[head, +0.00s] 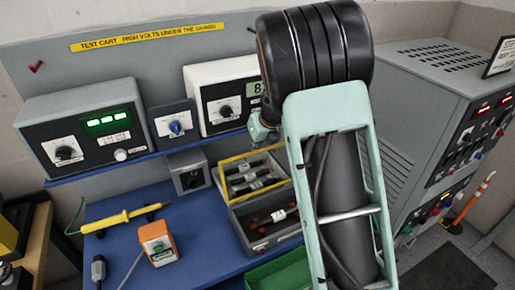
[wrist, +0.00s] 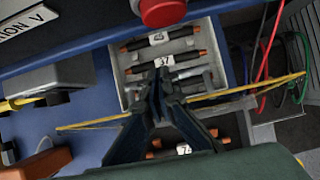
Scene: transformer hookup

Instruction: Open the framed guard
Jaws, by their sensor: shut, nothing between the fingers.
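The framed guard (head: 225,180) is a clear panel with a yellow frame at the grey tray (head: 283,236). In the wrist view the guard (wrist: 250,91) shows nearly edge-on as thin yellow strips across the tray, so it appears raised and tilted up. Several dark cylindrical parts with orange ends lie in the tray on both sides of it. My gripper (wrist: 160,75) is shut and empty, and its fingers cross in front of the frame's middle. I cannot tell whether they touch it. In the head view my arm hides the fingers.
Meters and a knob box stand on the shelf above. A yellow probe (head: 125,216) and an orange box (head: 157,241) lie left on the blue bench. A green bin (head: 279,272) is in front. A red knob (wrist: 162,11) and red and green cables (wrist: 268,45) are near my gripper.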

